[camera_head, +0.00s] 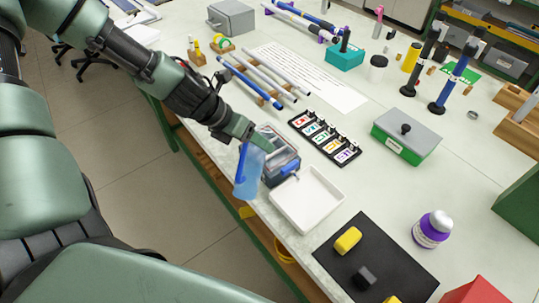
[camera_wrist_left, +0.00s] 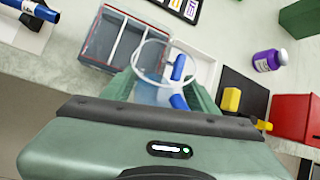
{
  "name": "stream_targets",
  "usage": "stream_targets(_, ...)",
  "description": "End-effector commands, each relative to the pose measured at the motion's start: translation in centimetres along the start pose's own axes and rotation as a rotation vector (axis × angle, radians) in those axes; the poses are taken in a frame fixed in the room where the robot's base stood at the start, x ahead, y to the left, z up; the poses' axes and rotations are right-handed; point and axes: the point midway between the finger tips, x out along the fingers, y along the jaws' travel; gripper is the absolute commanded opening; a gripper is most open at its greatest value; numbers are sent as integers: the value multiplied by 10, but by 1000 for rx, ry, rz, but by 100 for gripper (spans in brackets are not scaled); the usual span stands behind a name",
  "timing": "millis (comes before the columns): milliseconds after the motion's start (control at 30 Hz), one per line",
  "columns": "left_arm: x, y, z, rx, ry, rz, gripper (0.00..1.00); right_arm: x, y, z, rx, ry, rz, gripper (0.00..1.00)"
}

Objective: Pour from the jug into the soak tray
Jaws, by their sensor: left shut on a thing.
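My left gripper (camera_head: 258,143) is shut on a translucent light-blue jug (camera_head: 250,180) with a blue handle. The jug hangs at the table's front edge, left of the white soak tray (camera_head: 327,212), and looks nearly upright. In the left wrist view the jug's round pale rim (camera_wrist_left: 137,62) shows between the fingers of my left gripper (camera_wrist_left: 163,90). The soak tray (camera_wrist_left: 203,72) lies just beyond it there. The tray is shallow and looks empty. The jug's contents cannot be made out. My right gripper is not in view.
A grey divided box (camera_head: 292,162) stands right behind the jug, beside the soak tray. A black mat (camera_head: 335,268) with yellow and dark blocks lies in front. A purple-white bottle (camera_head: 432,229), a green-grey box (camera_head: 405,137) and a label rack (camera_head: 325,138) stand farther right.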

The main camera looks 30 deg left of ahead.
Motion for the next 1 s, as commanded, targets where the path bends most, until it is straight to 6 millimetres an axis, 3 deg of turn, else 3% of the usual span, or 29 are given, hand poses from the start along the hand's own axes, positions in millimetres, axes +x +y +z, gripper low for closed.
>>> stream_targets(1000, 2, 1, 0, -25, 53, -10, 0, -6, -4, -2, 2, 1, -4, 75)
